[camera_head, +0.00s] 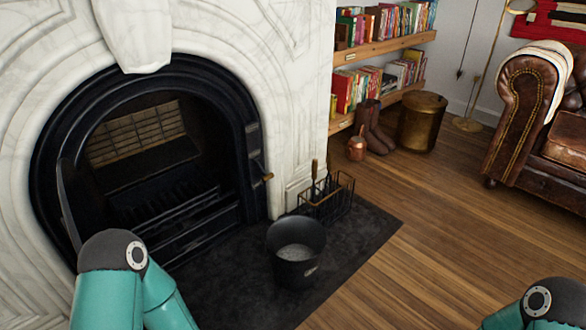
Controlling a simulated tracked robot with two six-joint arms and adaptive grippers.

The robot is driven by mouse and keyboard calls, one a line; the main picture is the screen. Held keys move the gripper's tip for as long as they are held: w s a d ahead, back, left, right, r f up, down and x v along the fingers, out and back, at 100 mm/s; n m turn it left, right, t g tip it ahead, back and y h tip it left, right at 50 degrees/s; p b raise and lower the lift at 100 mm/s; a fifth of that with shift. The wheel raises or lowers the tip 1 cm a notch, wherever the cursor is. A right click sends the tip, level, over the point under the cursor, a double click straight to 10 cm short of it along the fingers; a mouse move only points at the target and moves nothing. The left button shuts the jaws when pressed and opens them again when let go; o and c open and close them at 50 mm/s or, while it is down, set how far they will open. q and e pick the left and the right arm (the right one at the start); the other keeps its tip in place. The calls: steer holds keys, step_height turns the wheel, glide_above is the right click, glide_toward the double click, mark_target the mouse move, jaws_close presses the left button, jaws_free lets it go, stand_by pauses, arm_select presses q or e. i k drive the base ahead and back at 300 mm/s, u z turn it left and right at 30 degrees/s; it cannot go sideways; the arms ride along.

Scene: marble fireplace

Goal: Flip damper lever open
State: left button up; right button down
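The black cast-iron fireplace insert (222,78) sits inside a white marble surround. On the right side of its arch, a small dark lever ends in a wood- or brass-coloured knob (267,177). It looks like the damper lever and points outward to the right; its exact setting is too small to tell. My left arm rises at the lower left in front of the hearth, and my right arm shows at the lower right corner.
A black bucket (296,268) with grey contents stands on the dark hearth slab (372,232). A wire basket (328,198) with a wooden-handled tool stands behind it.

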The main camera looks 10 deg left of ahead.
mark_target(267, 177)
steer(key=u, duration=0.15)
steer(key=i, duration=1.1)
steer(key=u, duration=0.45)
